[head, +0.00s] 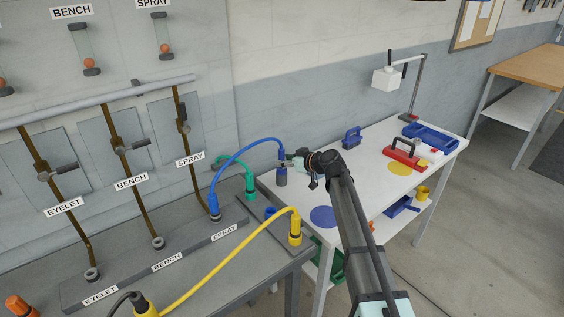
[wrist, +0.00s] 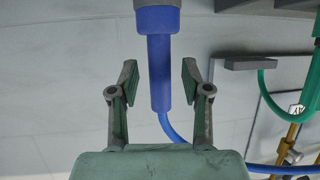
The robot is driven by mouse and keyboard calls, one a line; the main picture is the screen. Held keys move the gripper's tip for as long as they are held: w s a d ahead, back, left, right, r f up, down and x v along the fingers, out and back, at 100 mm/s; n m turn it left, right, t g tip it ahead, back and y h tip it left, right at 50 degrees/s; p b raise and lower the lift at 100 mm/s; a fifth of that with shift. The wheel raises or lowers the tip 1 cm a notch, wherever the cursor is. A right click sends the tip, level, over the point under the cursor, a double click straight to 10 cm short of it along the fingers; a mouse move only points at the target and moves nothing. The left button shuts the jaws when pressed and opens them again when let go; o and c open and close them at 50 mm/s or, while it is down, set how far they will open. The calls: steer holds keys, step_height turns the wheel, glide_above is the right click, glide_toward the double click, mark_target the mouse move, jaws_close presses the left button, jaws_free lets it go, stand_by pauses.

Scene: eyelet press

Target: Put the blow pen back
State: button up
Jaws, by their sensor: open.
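The blow pen appears to be the blue-and-grey tool (head: 281,178) at the left end of the white table, with a blue hose (head: 238,153) arching to it from the SPRAY outlet. It looks upright, grey end down; I cannot tell whether it touches the table. My gripper (head: 289,161) is beside its upper blue part. In the wrist view the blue handle (wrist: 158,62) lies between the spread fingers of my gripper (wrist: 160,82), with a visible gap on both sides. Its grey end (wrist: 157,5) is cut off by the frame's top edge.
The white table (head: 365,190) carries a blue disc (head: 322,216), a yellow disc (head: 400,168), a red-based press tool (head: 405,155) and a blue tray (head: 431,139). Green (head: 250,187) and yellow (head: 295,230) hose connectors stand on the grey bench (head: 215,270). The yellow hose (head: 225,257) crosses it.

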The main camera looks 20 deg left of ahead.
steer(key=b+v, duration=0.2)
steer(key=v, duration=0.7)
steer(key=shift+s+d, duration=0.2)
steer(key=shift+d, duration=0.15)
steer(key=shift+r, duration=0.15)
